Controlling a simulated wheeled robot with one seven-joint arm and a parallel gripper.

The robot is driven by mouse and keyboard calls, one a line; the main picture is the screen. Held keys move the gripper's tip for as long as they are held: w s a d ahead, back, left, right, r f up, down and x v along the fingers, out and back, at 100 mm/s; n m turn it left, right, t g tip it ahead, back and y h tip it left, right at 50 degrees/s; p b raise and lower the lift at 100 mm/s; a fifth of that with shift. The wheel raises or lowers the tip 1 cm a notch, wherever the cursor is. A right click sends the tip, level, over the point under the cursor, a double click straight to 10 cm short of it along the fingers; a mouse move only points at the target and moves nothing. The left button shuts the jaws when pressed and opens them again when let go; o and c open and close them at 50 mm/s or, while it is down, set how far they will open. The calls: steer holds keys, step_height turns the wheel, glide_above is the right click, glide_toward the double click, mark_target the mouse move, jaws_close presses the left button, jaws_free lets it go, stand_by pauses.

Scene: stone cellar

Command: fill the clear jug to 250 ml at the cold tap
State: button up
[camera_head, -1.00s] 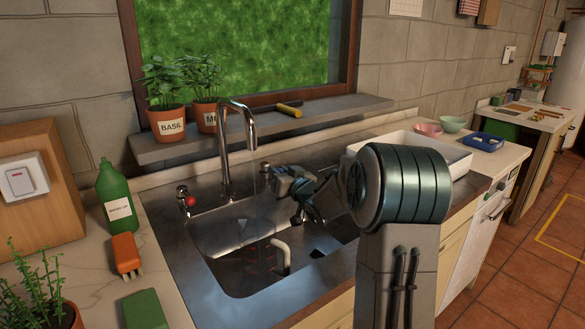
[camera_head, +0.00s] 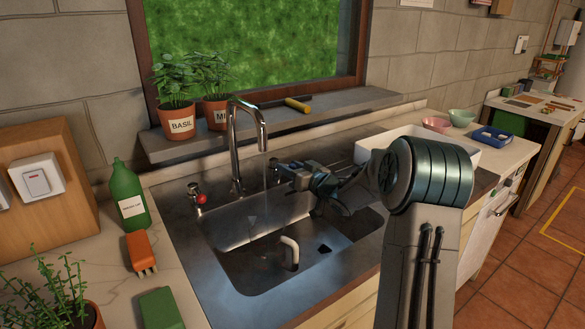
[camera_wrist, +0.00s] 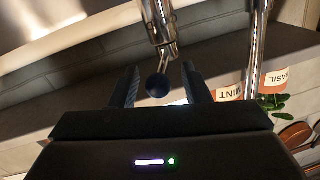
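The clear jug (camera_head: 290,256) stands in the sink below the spout. Its pale handle shows best, its walls are faint, and I cannot read the water level. The curved chrome tap (camera_head: 235,150) rises behind the sink, and a faint streak under its spout looks like running water. The red-marked knob (camera_head: 200,198) is at the tap's left. My gripper (camera_head: 284,172) is at the tap's right and largely hides the other knob. In the wrist view, that dark blue-tipped cold tap knob (camera_wrist: 157,86) sits between the parted fingers of my gripper (camera_wrist: 163,84), with gaps on both sides.
A green bottle (camera_head: 129,196), an orange brush (camera_head: 140,252) and a green block (camera_head: 160,308) are on the left counter. Potted basil (camera_head: 177,121) and mint (camera_head: 215,113) stand on the sill. A white basin (camera_head: 462,158) is right of the sink, behind my arm.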

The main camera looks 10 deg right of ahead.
steer(key=shift+d, duration=0.1)
steer(key=v, duration=1.2)
